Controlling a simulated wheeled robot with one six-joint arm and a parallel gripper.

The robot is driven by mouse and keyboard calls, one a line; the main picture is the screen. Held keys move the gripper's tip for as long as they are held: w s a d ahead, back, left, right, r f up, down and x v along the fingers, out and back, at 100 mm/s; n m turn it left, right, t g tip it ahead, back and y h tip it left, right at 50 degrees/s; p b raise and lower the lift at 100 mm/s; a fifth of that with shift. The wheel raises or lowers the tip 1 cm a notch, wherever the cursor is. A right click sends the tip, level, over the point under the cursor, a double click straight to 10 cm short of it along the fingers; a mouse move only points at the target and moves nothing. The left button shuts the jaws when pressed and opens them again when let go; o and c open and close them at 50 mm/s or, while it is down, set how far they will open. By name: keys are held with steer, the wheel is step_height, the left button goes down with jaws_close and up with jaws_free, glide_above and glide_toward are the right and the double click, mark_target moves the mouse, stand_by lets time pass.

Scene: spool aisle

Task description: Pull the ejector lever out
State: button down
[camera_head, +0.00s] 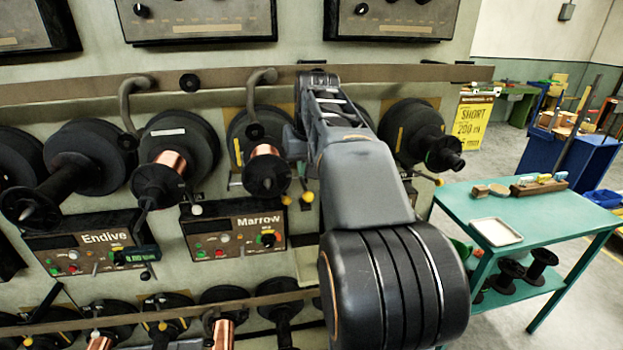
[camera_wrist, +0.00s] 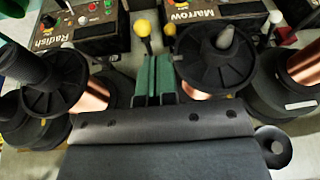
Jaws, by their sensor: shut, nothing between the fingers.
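In the wrist view my gripper (camera_wrist: 154,62) is shut, its green fingers side by side and empty. A yellow ball knob on a lever (camera_wrist: 142,28) stands just beyond the fingertips, slightly left. A second, smaller yellow knob (camera_wrist: 169,30) is to its right. I cannot tell whether the fingers touch either lever. My gripper is hidden there behind my arm. Neither view labels a lever as the ejector.
Black spools with copper wire flank the fingers, one at right (camera_wrist: 216,55) and one at left (camera_wrist: 65,85). The Marrow panel (camera_head: 235,235) and Endive panel (camera_head: 85,250) sit below spools. A teal table (camera_head: 550,215) stands right; floor beyond it is partly clear.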

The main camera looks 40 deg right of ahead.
steer(key=d+r, duration=0.4)
steer(key=d, duration=0.1)
steer(key=shift+m+p, duration=0.3)
steer(key=shift+m, duration=0.1)
steer(key=shift+w, duration=0.1)
glide_toward(310, 193)
steer(key=w+x, duration=0.1)
steer(key=x, duration=0.4)
steer(key=shift+s+d+f, duration=0.1)
steer(key=shift+d+f, duration=0.05)
steer(key=shift+f, duration=0.9)
